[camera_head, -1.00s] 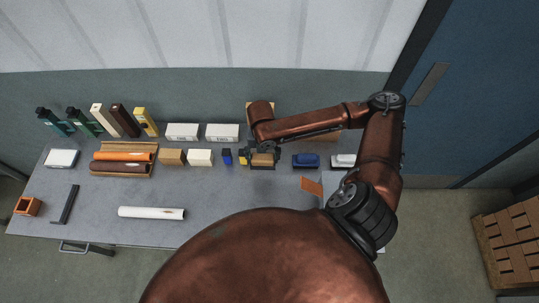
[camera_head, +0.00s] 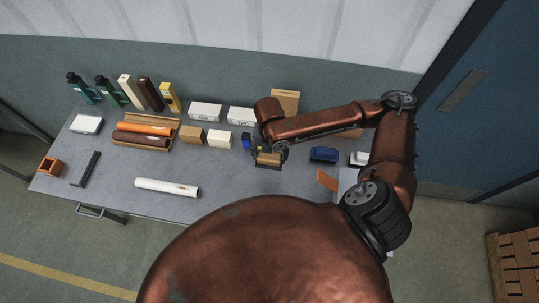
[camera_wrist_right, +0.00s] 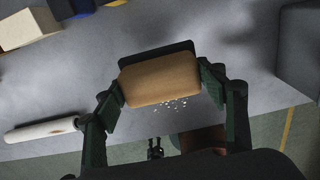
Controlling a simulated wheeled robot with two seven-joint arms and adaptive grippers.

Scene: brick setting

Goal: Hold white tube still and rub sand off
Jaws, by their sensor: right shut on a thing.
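The white tube (camera_head: 168,187) lies flat on the table near its front edge, with a brownish patch near its right end. Small white specks (camera_wrist_right: 170,103) show just beyond the block's lower edge in the wrist view.
Behind the tube stand a wooden tray (camera_head: 173,145) with an orange and a brown tube, a tan block (camera_head: 192,135), a cream block (camera_head: 220,139) and a blue item (camera_head: 246,141). A dark blue object (camera_head: 323,154) lies right of my gripper. The table (camera_head: 235,178) between gripper and tube is clear.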

